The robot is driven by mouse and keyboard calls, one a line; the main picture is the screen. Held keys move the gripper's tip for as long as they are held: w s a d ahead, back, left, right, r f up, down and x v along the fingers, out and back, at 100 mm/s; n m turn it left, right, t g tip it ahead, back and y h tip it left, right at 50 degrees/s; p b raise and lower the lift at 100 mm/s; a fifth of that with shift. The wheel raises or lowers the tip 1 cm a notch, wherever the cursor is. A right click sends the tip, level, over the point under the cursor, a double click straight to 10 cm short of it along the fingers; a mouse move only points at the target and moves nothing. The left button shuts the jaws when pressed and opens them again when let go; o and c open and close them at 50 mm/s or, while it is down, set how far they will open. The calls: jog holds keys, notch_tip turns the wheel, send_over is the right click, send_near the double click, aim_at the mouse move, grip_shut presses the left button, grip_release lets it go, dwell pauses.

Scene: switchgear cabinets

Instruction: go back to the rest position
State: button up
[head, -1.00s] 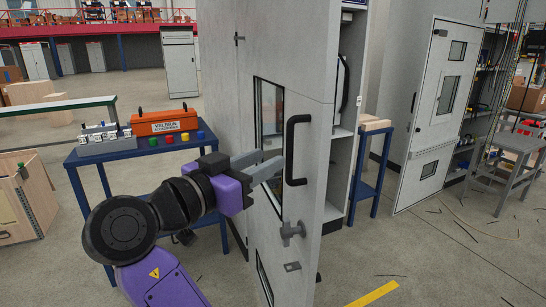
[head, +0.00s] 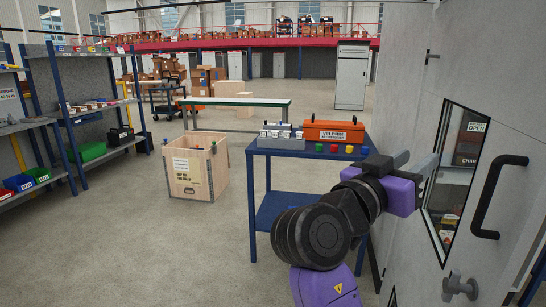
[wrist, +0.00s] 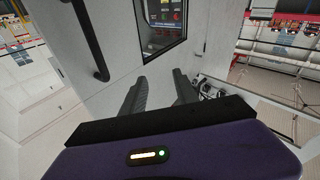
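My gripper (head: 415,164) is purple and black with grey fingers and is raised in front of the grey cabinet door (head: 418,218) at the right of the head view. In the wrist view my gripper (wrist: 160,88) has its two fingers apart with nothing between them. The door has a black handle (head: 490,197), a window (head: 458,165) and a grey latch knob (head: 460,285). The handle also shows in the wrist view (wrist: 90,40), apart from the fingers. In the head view the fingertips overlap the window's left edge; I cannot tell the gap.
A blue table (head: 262,153) stands just left of my arm, bearing an orange toolbox (head: 334,132) and coloured blocks. A wooden crate (head: 196,168) stands farther left, with shelving (head: 62,92) at the far left. The floor (head: 150,250) at front left is clear.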

jog(key=w+a+f+n+t+y+p, duration=0.1)
jog(key=w+a+f+n+t+y, duration=0.1)
jog(key=a+f+n+t+y, duration=0.75)
jog(key=s+a+f+n+y+p, duration=0.15)
jog(key=s+f+n+y, duration=0.25)
jog(key=s+f+y, duration=0.45)
jog(key=s+d+f+m+g+p, duration=0.1)
jog(key=s+d+f+g, duration=0.1)
jog(key=s, duration=1)
jog(key=s+d+f+m+g+h+p, duration=0.1)
jog(key=s+f, duration=0.3)
jog(key=s, duration=0.8)
jog(key=s+d+f+m+g+p, duration=0.2)
jog(key=s+d+f+p, duration=0.1)
jog(key=s, duration=0.9)
jog(key=shift+s+d+g+h, duration=0.15)
jog(key=shift+s+g+h, duration=0.1)
jog(key=shift+g+h, duration=0.1)
